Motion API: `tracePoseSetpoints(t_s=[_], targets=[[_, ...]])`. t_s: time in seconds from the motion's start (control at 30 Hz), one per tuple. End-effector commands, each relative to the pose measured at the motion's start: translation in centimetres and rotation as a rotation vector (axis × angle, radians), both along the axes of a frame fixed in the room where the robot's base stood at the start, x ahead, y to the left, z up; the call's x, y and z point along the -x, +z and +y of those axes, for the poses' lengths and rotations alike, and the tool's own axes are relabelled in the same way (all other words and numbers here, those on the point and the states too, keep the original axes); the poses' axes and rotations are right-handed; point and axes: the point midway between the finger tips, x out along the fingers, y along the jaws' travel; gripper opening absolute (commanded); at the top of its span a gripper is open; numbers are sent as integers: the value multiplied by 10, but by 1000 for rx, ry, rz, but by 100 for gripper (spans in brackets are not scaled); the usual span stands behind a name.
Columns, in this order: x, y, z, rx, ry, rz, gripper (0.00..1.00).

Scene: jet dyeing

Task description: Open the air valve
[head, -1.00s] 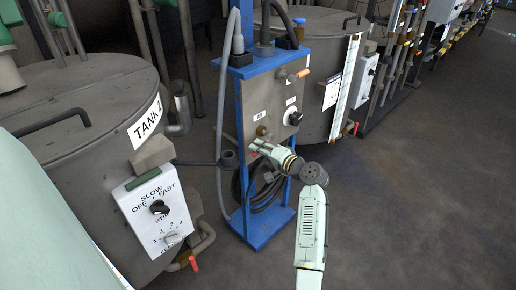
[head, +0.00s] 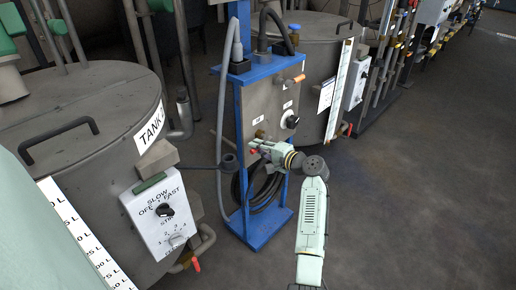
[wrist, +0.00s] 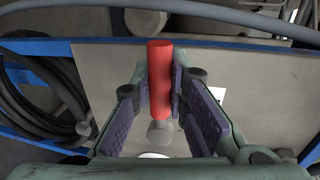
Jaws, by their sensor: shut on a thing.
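A red handle (wrist: 159,80), which looks like the air valve's lever, stands upright in the wrist view on a rounded pale grey stem. My gripper (wrist: 159,76) is shut on it, with one purple-padded finger on each side. In the head view my gripper (head: 256,148) is at the lower front of the grey panel (head: 262,100) on the blue stand. Only a small bit of red shows there at the fingertips. The valve's body is mostly hidden by my gripper.
The blue stand (head: 240,228) carries a black dial (head: 291,121), an orange-tipped lever (head: 296,79) and coiled black hose. The tank (head: 75,85) with a control box (head: 160,215) is at left. Another tank (head: 318,45) is behind. The floor (head: 420,190) at right is clear.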

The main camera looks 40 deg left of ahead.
Motion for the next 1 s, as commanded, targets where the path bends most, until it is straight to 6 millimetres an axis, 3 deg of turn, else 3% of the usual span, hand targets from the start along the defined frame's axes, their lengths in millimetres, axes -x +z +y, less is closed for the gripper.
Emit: tracePoseSetpoints(t_s=[0.13, 0.17, 0.47, 0.8, 1.0], targets=[[-1, 3, 0, -4, -1, 0, 0], [-1, 3, 0, -4, -2, 0, 16], [0, 1, 0, -2, -1, 0, 36], [0, 1, -3, -2, -2, -1, 36], [1, 6, -31, -2, -4, -2, 36]])
